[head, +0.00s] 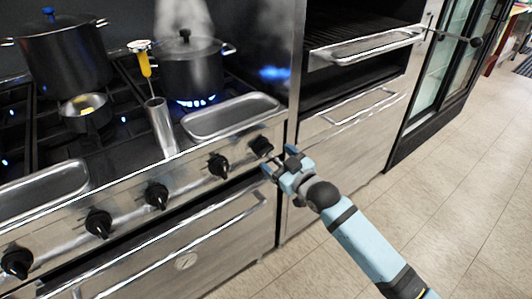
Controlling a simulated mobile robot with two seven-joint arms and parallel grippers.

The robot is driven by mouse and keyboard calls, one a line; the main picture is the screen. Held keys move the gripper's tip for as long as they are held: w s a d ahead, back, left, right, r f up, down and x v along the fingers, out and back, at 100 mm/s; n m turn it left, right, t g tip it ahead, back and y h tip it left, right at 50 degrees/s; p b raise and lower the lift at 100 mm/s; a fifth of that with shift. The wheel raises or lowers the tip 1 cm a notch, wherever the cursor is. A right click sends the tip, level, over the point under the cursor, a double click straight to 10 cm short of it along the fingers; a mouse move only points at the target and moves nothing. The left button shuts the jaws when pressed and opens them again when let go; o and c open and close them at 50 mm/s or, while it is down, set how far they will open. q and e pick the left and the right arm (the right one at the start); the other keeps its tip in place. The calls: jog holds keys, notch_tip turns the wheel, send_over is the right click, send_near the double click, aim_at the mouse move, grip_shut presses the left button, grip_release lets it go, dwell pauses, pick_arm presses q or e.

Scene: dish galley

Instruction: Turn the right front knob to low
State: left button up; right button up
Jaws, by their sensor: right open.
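The stove front carries a row of black knobs. The rightmost knob (262,146) is at the right end of the panel, and another knob (218,165) is to its left. I cannot read any markings around them. My right gripper (279,162) is open and empty, just right of and slightly below the rightmost knob, with its fingers pointing toward the panel. I cannot tell whether a finger touches the knob. My left gripper is not in view.
A steaming pot (190,68) sits over blue flames at the back right. A large pot (62,55), a small pan (86,111), a metal tray (230,116) and a metal cup (160,126) are on the stovetop. An oven handle (170,243) juts out below. The floor at right is clear.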

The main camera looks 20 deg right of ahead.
aim_at(268, 151)
jog(key=x, duration=0.4)
jog(key=shift+w+b, duration=0.15)
jog(key=shift+b, duration=0.2)
jog(key=shift+w+a, duration=0.25)
jog(key=shift+w, duration=0.2)
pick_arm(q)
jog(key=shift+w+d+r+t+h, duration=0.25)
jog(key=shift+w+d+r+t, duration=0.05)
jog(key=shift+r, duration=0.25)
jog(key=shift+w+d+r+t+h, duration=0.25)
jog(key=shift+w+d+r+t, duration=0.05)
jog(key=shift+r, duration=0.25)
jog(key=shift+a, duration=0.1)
pick_arm(e)
jog(key=c, duration=0.9)
